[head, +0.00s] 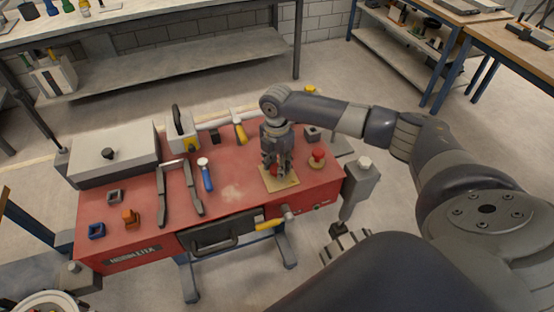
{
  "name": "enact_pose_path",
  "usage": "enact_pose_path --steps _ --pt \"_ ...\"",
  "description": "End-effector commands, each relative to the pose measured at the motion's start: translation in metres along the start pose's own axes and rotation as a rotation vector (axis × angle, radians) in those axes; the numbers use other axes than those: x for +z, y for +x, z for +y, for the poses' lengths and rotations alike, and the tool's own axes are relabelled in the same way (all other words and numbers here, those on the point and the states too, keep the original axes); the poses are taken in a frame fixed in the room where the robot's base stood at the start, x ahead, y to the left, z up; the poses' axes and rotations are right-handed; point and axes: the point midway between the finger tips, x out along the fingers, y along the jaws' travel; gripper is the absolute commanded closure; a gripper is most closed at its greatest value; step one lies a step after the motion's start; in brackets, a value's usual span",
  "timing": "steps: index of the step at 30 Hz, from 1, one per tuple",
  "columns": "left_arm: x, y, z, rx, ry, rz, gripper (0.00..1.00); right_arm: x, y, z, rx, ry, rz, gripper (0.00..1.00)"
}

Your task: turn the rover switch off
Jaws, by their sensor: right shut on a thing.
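My right gripper (276,163) points down over a tan square plate (281,186) on the right part of the red bench. Its fingers are shut on a small red part at the plate, which I take to be the rover switch (274,171). The fingers hide most of this part, so its position cannot be told. My left gripper is not in view.
A red mushroom button (318,157) stands just right of the plate. A blue-handled tool (206,176), a yellow-handled tool (240,130) and a grey box (114,153) are on the bench to the left. A drawer handle (213,243) projects at the front.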

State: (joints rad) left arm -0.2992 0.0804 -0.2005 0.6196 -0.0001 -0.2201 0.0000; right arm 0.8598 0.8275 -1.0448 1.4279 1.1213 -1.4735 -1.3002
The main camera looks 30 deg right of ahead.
Motion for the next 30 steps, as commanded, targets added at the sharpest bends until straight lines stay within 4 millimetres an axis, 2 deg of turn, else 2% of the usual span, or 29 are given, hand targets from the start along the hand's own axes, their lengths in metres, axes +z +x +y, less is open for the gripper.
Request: enact_pose_path --steps 1,12,30 --pt "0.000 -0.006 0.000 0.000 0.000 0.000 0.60 -0.001 -0.003 0.000 -0.001 -0.045 0.003 0.89" --pt "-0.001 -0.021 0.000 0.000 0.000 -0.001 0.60 -0.001 -0.001 0.000 0.000 -0.397 0.003 0.89" --pt "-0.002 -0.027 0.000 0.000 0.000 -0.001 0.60 0.000 0.000 0.000 0.000 -0.926 0.001 0.89"
